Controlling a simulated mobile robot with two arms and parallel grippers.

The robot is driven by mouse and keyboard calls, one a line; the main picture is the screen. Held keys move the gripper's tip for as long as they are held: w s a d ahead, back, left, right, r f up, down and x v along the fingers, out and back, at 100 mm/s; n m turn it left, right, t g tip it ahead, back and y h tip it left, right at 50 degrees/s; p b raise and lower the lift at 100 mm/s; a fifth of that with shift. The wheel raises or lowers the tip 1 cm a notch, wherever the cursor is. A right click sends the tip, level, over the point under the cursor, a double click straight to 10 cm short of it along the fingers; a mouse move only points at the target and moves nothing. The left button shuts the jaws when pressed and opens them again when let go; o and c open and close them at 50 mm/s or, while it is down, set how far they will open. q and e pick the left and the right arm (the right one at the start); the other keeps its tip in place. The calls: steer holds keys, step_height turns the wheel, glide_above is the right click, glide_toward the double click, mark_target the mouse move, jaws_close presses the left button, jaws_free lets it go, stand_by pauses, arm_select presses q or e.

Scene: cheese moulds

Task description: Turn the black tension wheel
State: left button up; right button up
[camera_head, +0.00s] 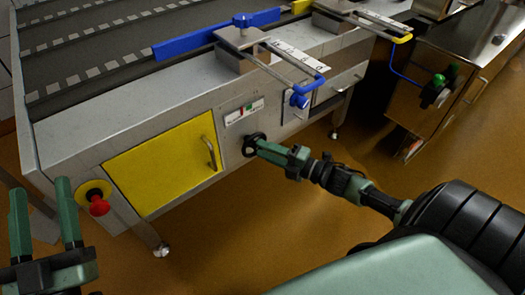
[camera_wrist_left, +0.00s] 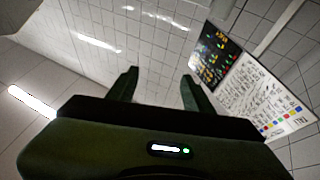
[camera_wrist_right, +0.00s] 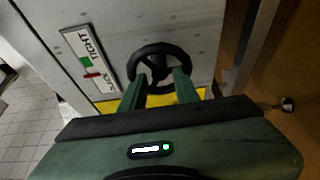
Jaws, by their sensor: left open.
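The black tension wheel (camera_head: 253,144) is on the front of the grey machine, right of the yellow door. It shows as a spoked ring in the right wrist view (camera_wrist_right: 160,50). My right gripper (camera_head: 264,148) is at the wheel. In the right wrist view its two fingers (camera_wrist_right: 160,80) stand apart, with tips over the wheel's lower part; whether they press on it, I cannot tell. A scale plate (camera_wrist_right: 88,60) beside the wheel has a green block and a red mark. My left gripper (camera_head: 43,184) is open and empty, away from the machine.
The yellow door (camera_head: 160,165) has a metal handle, and a red button (camera_head: 98,205) sits at its left. A blue-handled lever (camera_head: 298,100) is right of the wheel. A steel cabinet (camera_head: 425,85) stands further right. The brown floor in front is clear.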

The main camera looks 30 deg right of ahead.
arm_select(q)
steer(key=shift+s+r+t, duration=0.4)
steer(key=shift+r+t, duration=0.1)
steer(key=shift+r, duration=0.15)
arm_select(e)
steer(key=shift+w+a, duration=0.25)
steer(key=shift+w, duration=0.3)
jaws_close()
arm_select(q)
steer(key=shift+s+r+t, duration=0.3)
steer(key=shift+r+t, duration=0.1)
steer(key=shift+r, duration=0.1)
arm_select(e)
steer(key=m+t, duration=0.1)
steer(key=m, duration=0.3)
steer(key=m+t+h, duration=0.1)
steer(key=m+t, duration=0.1)
steer(key=m, duration=0.3)
steer(key=f+m+t+h, duration=0.1)
steer(key=m+t, duration=0.1)
steer(key=m, duration=0.3)
steer(key=shift+a, duration=0.25)
arm_select(q)
steer(key=shift+f, duration=0.1)
